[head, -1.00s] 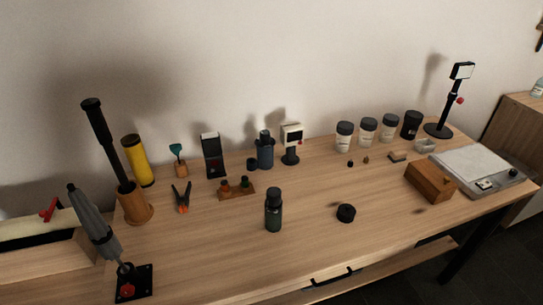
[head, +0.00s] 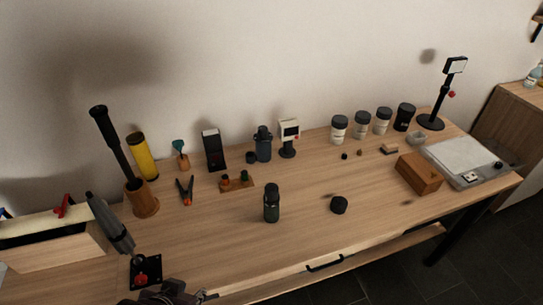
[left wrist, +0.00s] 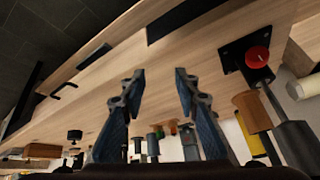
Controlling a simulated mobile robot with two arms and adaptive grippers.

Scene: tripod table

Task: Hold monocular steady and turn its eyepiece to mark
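A dark green cylinder with a black top, which looks like the monocular (head: 271,204), stands upright near the middle of the table in the head view. A mark on its eyepiece is too small to make out. My left gripper (head: 188,295) shows at the bottom edge of the head view, partly cut off, in front of and to the left of the monocular and apart from it. In the left wrist view its two fingers (left wrist: 158,75) are spread, with nothing between them. I cannot pick out the monocular for sure in that view. My right gripper is not in view.
A tilted grey tube (head: 110,222) on a black base with a red knob (head: 141,279) stands close to my left gripper. A black cap (head: 339,205) lies right of the monocular. A wooden box (head: 418,174) is farther right. Several small items line the back.

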